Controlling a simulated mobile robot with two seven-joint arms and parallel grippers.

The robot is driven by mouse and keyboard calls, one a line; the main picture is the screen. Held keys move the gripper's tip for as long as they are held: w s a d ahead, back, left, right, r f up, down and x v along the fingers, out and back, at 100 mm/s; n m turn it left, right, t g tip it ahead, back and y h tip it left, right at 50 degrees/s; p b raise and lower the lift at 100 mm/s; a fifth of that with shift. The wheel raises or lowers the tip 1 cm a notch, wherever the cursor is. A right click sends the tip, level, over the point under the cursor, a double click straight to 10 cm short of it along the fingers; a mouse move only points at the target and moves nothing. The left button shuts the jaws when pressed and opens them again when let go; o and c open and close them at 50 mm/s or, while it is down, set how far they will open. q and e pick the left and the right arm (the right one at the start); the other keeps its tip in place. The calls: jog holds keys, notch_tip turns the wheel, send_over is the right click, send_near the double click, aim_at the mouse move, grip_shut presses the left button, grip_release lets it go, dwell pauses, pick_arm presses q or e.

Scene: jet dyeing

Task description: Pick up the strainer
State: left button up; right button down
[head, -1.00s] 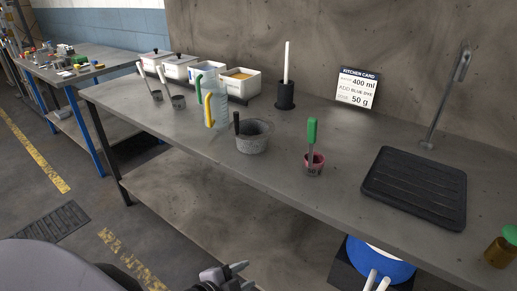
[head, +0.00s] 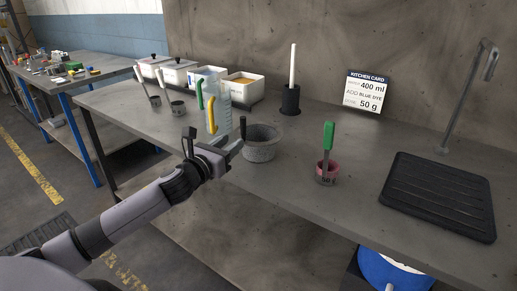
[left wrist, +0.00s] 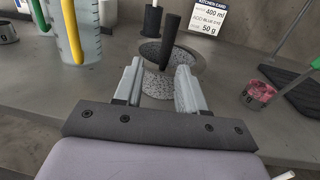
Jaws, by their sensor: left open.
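The strainer (head: 262,144) is a grey, speckled mesh basket with an upright black handle (head: 243,127), standing near the middle of the bench. My left gripper (head: 233,150) is open and empty, just in front and to the left of the strainer, close to its handle. In the left wrist view the strainer's mesh side (left wrist: 158,86) shows between the two open fingers (left wrist: 160,70). Its black handle (left wrist: 171,38) rises beyond the fingertips. Whether a finger touches it I cannot tell. My right gripper is not in view.
A clear jug (head: 219,112) with a yellow handle stands close behind my gripper. White tubs (head: 241,90) stand behind. Bare bench lies between strainer and pink cup.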

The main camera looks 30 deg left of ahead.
aim_at(242, 135)
pick_arm(q)
jog(key=w, duration=0.5)
jog(key=shift+d+r+p, duration=0.15)
jog(key=shift+d+p, duration=0.15)
jog(key=shift+p, duration=0.1)
jog(key=shift+w, duration=0.7)
grip_shut()
